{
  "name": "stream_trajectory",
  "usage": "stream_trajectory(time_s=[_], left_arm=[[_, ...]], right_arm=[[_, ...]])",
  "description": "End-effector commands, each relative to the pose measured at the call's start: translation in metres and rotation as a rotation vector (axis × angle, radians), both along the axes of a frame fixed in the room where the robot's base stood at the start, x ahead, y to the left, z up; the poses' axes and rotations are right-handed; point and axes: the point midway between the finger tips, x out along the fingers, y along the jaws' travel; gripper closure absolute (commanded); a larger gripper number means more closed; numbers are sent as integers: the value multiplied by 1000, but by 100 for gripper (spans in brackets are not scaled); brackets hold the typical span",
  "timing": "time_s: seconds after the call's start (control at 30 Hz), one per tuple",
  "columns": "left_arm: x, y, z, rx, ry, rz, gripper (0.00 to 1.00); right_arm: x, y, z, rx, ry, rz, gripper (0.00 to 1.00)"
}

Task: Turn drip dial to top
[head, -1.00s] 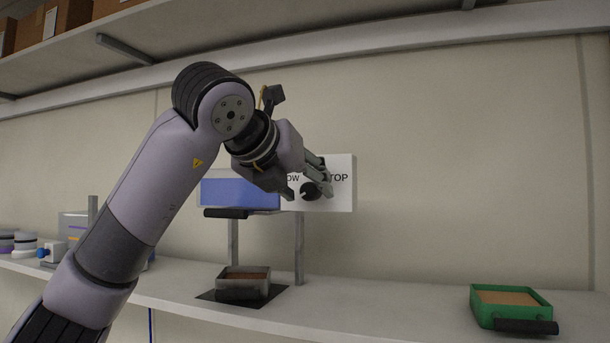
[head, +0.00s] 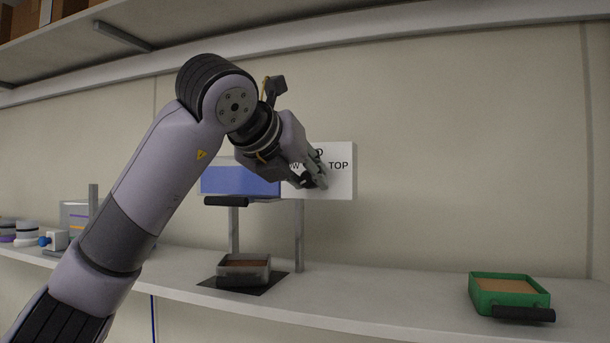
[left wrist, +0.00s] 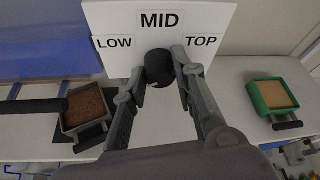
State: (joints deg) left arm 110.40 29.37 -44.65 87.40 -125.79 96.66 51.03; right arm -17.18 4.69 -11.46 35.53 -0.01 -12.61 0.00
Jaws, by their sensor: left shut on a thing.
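The drip dial is a black round knob (left wrist: 158,66) on a white panel (head: 343,181) marked LOW, MID and TOP. In the left wrist view the LOW label (left wrist: 114,42) is to the left, MID (left wrist: 160,20) above and TOP (left wrist: 201,41) to the right. My left gripper (left wrist: 159,70) is shut on the knob, one finger on each side. In the head view my left gripper (head: 313,182) covers most of the knob. My right gripper is in neither view.
A blue box (head: 240,180) with a black handle joins the panel on posts. A grey tray of brown soil (head: 244,270) stands below on a black mat. A green tray (head: 510,296) is at the right of the white shelf, with bare shelf between.

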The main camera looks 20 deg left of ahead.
Motion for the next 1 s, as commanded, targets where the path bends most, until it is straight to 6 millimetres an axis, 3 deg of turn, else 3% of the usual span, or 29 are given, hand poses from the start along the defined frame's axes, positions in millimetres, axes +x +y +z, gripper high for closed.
stream_trajectory(time_s=[0.47, 1.0], left_arm=[[0, 0, 0, 59, -3, 2, 100], [-1, -4, 0, 500, -20, 2, 100]], right_arm=[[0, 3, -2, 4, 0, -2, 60], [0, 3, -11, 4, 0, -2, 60]])
